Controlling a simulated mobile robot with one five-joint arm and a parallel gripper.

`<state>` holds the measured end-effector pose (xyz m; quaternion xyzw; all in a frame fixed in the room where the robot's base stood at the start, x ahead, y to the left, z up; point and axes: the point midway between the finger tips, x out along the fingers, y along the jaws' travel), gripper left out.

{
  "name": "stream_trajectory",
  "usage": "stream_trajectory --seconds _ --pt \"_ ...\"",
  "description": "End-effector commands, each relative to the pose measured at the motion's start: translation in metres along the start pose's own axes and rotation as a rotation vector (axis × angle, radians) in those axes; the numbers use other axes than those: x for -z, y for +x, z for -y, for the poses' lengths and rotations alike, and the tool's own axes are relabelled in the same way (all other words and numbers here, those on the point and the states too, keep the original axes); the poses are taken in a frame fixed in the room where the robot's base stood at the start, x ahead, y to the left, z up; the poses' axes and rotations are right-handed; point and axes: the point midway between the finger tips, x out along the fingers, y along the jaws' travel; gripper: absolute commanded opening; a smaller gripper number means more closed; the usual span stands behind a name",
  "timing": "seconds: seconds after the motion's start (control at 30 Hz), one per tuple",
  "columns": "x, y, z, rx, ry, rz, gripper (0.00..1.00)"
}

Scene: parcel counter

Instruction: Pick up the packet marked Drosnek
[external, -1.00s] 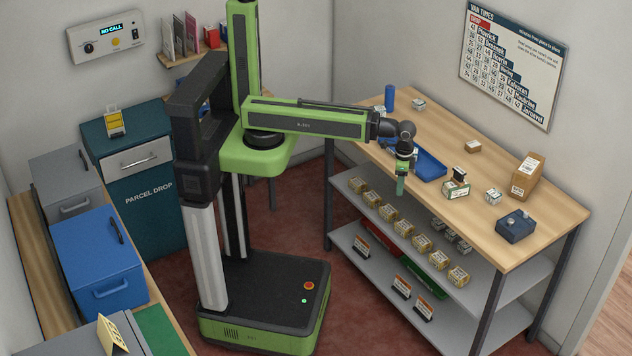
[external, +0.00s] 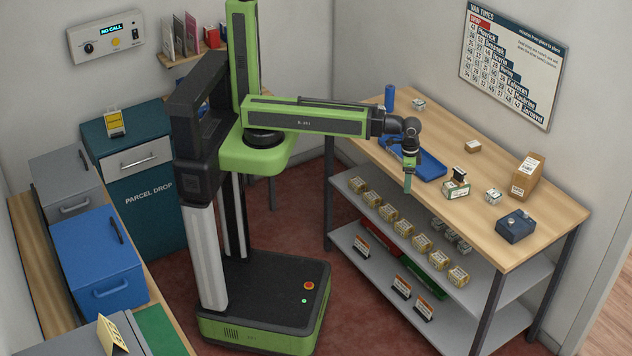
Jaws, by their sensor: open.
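The name Drosnek cannot be read on any packet at this size. A row of several tan packets (external: 404,232) lies on the shelf below. My gripper (external: 408,188) points down at the counter's front edge, in front of the blue tray (external: 432,166) and left of the middle white packet. It is open and holds nothing visible.
A larger brown parcel (external: 527,176) and a dark blue box (external: 515,226) stand on the counter's right side. A blue cylinder (external: 390,98) stands at the far end. A small dark-topped object (external: 460,174) stands behind the middle white packet.

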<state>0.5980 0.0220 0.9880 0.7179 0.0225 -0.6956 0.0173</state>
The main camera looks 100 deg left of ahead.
Motion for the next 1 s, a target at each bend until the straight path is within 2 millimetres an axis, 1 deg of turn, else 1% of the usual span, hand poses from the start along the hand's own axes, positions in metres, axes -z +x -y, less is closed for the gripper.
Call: stream_trajectory --seconds 0.03,0.07,0.1,0.17,0.2,0.27,0.3,0.4,0.43,0.5,0.53,0.6,0.67,0.77,0.87,1.0 --pt "0.036 -0.014 0.025 0.008 -0.053 -0.028 0.66" --pt "0.057 -0.019 0.044 0.014 -0.095 -0.05 0.66" --pt "0.087 -0.028 0.074 0.023 -0.153 -0.083 0.66" --pt "0.129 -0.041 0.126 0.039 -0.248 -0.135 0.66" --pt "0.154 -0.049 0.164 0.052 -0.31 -0.171 0.66" --pt "0.184 -0.06 0.219 0.07 -0.394 -0.22 0.66" --pt "0.2 -0.067 0.253 0.081 -0.442 -0.249 0.66" --pt "0.224 -0.079 0.322 0.105 -0.536 -0.307 0.66" --pt "0.228 -0.082 0.337 0.111 -0.557 -0.32 0.66" --pt "0.233 -0.085 0.36 0.12 -0.588 -0.339 0.66" --pt "0.234 -0.085 0.366 0.122 -0.595 -0.345 0.66" --pt "0.235 -0.085 0.371 0.124 -0.602 -0.351 0.66" --pt "0.234 -0.084 0.371 0.124 -0.602 -0.352 0.66" --pt "0.235 -0.077 0.371 0.124 -0.601 -0.351 0.66" --pt "0.239 -0.062 0.373 0.124 -0.601 -0.35 0.66" --pt "0.247 -0.031 0.379 0.123 -0.6 -0.35 0.66"
